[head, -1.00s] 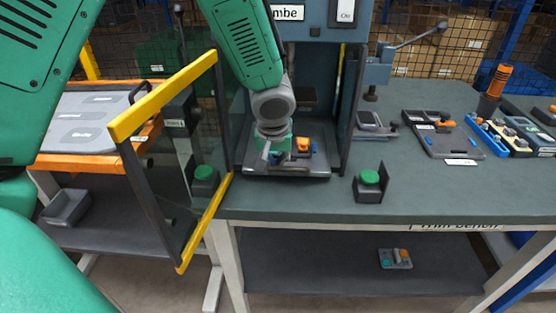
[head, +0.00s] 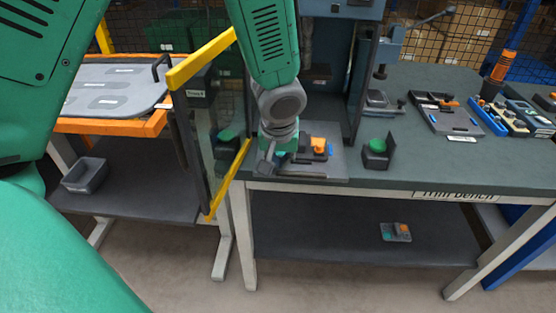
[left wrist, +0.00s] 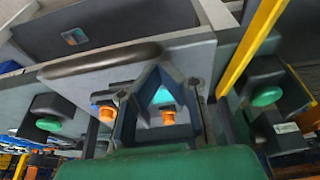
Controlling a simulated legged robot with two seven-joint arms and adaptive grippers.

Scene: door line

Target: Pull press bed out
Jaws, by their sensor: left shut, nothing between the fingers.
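The press bed (head: 333,167) is a grey plate in front of the press (head: 331,95), its front edge close to the front edge of the bench. An orange and blue part (head: 319,146) sits on it. My left gripper (head: 270,166) points down at the left front of the bed, shut and empty. In the left wrist view its fingers (left wrist: 160,75) meet in a V over the grey plate, beside a dark rounded bar (left wrist: 100,60). I cannot tell whether they touch the bar. My right gripper is not in view.
A glass guard door (head: 213,130) with yellow edges stands open left of the bed, close to my arm. A green button box (head: 377,152) stands right of it. An orange-edged cart (head: 110,125) is at left. Trays of tools (head: 447,118) lie farther right on the bench.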

